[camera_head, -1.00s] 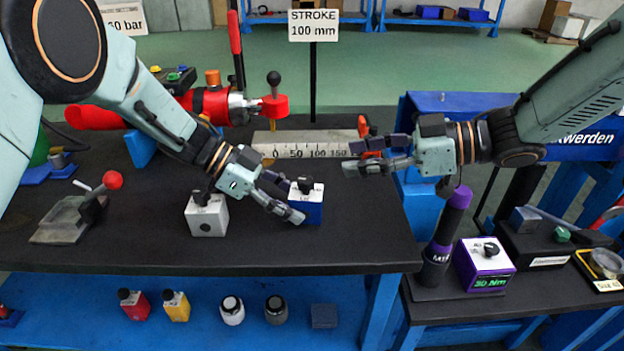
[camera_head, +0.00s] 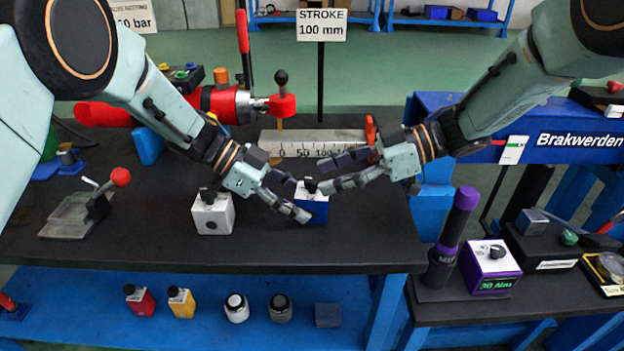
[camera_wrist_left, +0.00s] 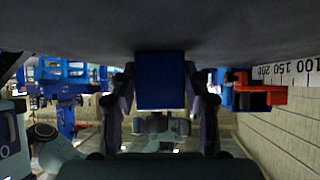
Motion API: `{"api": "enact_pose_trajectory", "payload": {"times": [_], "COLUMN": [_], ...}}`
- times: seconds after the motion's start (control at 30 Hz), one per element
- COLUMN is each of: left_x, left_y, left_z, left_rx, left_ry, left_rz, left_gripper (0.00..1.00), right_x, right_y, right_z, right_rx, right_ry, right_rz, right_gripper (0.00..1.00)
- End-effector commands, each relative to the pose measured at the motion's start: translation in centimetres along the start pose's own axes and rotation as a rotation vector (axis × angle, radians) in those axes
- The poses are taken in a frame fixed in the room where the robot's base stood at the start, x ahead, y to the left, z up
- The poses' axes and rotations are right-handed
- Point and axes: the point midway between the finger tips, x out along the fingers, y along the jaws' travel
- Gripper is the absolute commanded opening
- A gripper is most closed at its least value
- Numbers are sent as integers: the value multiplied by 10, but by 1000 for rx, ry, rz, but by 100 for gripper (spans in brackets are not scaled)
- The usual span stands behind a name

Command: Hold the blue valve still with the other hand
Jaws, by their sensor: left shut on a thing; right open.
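The blue valve (camera_head: 315,212) is a small blue block with a white upper part and a dark knob on top. It stands upright on the black bench top near its front right. My left gripper (camera_head: 297,200) is shut on it from the left. In the left wrist view the blue valve (camera_wrist_left: 160,80) sits between the two dark fingers. My right gripper (camera_head: 318,174) is open at the upper right of the valve, its fingertips close to the knob. The fingers partly hide the knob, and I cannot tell whether they touch it.
A grey valve (camera_head: 213,217) with a black knob stands just left of my left gripper. A scale block (camera_head: 285,143) and a STROKE 100 mm sign (camera_head: 322,25) stand behind. A red-handled clamp (camera_head: 80,208) is at the left. The front bench strip is clear.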

Motion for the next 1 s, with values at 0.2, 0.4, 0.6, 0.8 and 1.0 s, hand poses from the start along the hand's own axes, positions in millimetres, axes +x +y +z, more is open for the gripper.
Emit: {"api": "enact_pose_trajectory", "payload": {"times": [0.2, 0.4, 0.6, 0.8, 1.0], "left_x": [0, 0, 0, 0, 0], "left_y": [0, 0, 0, 0, 0], "left_z": [0, 0, 0, 0, 0], "left_rx": [0, 0, 0, 0, 0], "left_ry": [0, 0, 0, 0, 0], "left_rz": [-1, -1, -1, -1, -1], "left_gripper": [4, 4, 4, 4, 4], "right_x": [32, 42, 43, 43, 43], "right_y": [0, 0, 0, 0, 0], "right_z": [0, 0, 0, 0, 0], "right_rx": [-1, -1, 0, 0, 0], "right_ry": [-1, 0, 0, 0, 0], "right_rz": [-1, 1, 2, 2, 2], "right_gripper": [48, 48, 48, 36, 19]}}
